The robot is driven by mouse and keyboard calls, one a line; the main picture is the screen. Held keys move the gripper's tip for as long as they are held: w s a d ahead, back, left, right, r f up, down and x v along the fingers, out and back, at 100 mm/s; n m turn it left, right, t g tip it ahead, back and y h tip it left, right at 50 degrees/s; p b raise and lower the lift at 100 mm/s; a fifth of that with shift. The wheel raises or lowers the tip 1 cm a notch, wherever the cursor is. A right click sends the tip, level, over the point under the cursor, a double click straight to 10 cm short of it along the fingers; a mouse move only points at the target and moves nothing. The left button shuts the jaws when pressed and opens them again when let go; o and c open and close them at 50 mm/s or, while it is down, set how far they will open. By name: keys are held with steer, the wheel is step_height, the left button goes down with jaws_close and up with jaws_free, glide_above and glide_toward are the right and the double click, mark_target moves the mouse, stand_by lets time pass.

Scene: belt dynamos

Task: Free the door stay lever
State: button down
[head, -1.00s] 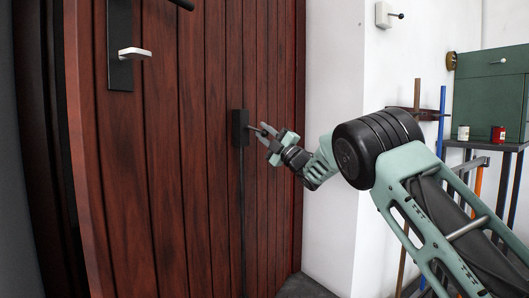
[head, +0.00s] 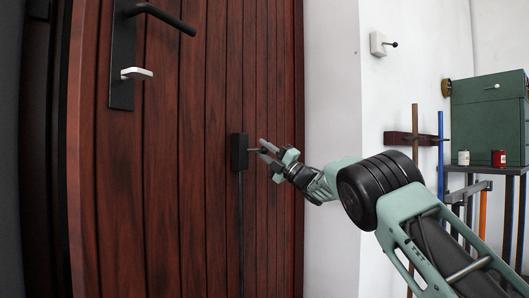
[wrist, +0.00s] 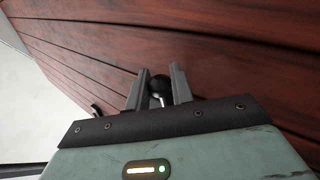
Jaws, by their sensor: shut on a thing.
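The door stay lever (wrist: 160,87) shows in the wrist view as a metal stem with a dark round end between my two fingers. In the head view its black box (head: 239,152) sits on the brown plank door (head: 180,200), with a thin rod running down below it. My gripper (head: 267,149) is at the right side of this box, shut on the lever; it also shows in the wrist view (wrist: 157,88). The fingers hide part of the lever in the head view.
A black door handle (head: 160,15) and a white thumb-turn (head: 137,73) are on the door at upper left. A white wall switch (head: 381,44) is on the wall. A green cabinet (head: 487,115) and a dark table with two tins (head: 499,158) stand at right.

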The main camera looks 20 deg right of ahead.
steer(key=shift+r, duration=0.15)
steer(key=c, duration=1.2)
jaws_free()
steer(key=shift+c, duration=0.2)
steer(key=p+v, duration=0.1)
steer(key=v, duration=1.6)
steer(key=shift+s, duration=0.15)
steer(key=shift+d, duration=0.15)
